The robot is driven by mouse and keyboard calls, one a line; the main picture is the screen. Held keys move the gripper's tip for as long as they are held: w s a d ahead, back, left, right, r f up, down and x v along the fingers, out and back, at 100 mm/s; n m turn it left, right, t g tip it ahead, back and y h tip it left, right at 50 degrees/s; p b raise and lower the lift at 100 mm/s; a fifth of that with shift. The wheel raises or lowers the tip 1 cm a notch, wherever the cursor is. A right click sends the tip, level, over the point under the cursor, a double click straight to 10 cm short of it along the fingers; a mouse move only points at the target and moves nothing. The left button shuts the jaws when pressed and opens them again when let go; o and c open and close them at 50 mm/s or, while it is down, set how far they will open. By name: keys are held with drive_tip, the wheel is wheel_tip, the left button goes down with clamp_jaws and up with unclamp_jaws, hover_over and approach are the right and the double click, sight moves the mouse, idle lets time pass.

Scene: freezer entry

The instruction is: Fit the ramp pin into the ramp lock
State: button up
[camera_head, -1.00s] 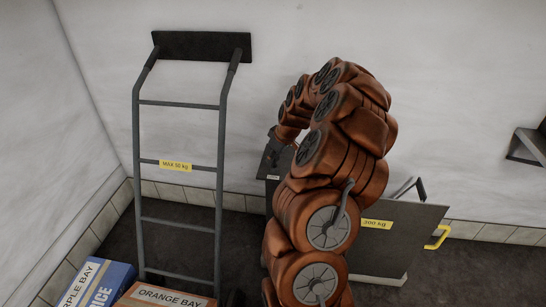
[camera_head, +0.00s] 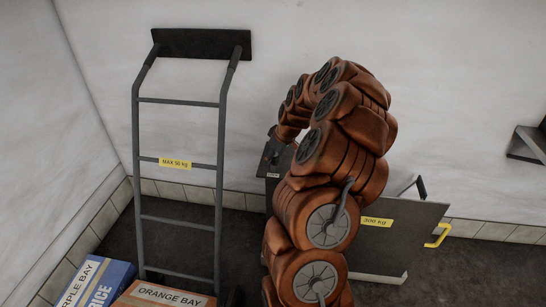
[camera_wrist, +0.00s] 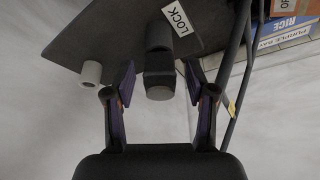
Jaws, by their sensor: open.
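The ramp lock is a dark plate (camera_wrist: 105,35) with a white LOCK label in the wrist view. In the head view the lock (camera_head: 272,157) is against the back wall, partly behind my arm. A dark stub with a round grey end (camera_wrist: 159,92), which looks like the ramp pin, sticks out from the plate beside the label. I cannot tell how deep it sits. My gripper (camera_wrist: 160,80) is open, one finger on each side of the stub, with gaps visible. A pale short tube (camera_wrist: 91,73) stands at the plate's edge, outside the left finger. My arm hides the gripper in the head view.
The ramp board (camera_head: 395,240) with a 300 kg label and yellow handle stands right of my arm. A hand truck (camera_head: 219,150) leans on the wall at left. Blue (camera_head: 100,283) and orange (camera_head: 165,295) bay boxes lie at its foot. A shelf bracket (camera_head: 528,145) is at right.

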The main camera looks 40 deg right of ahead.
sight(276, 155)
drive_tip(key=shift+r, duration=0.1)
drive_tip(key=v, duration=1.1)
drive_tip(key=shift+s+r, duration=0.15)
drive_tip(key=shift+r, duration=0.25)
drive_tip(key=shift+c, duration=0.3)
drive_tip(key=shift+r+p, duration=0.15)
drive_tip(key=shift+p, duration=0.3)
drive_tip(key=c, duration=0.3)
drive_tip(key=p, duration=0.2)
drive_tip(key=shift+w+r+g+p, duration=0.15)
drive_tip(key=shift+w+g+p, duration=0.15)
drive_tip(key=shift+w+p, duration=0.1)
drive_tip(key=c, duration=0.4)
drive_tip(key=shift+w+a+f+m+p, duration=0.2)
drive_tip(key=shift+m+p, duration=0.3)
drive_tip(key=shift+p, duration=0.65)
clamp_jaws()
drive_tip(key=shift+g+h, duration=0.3)
drive_tip(key=shift+p+x, duration=0.95)
drive_tip(key=shift+x, duration=2.75)
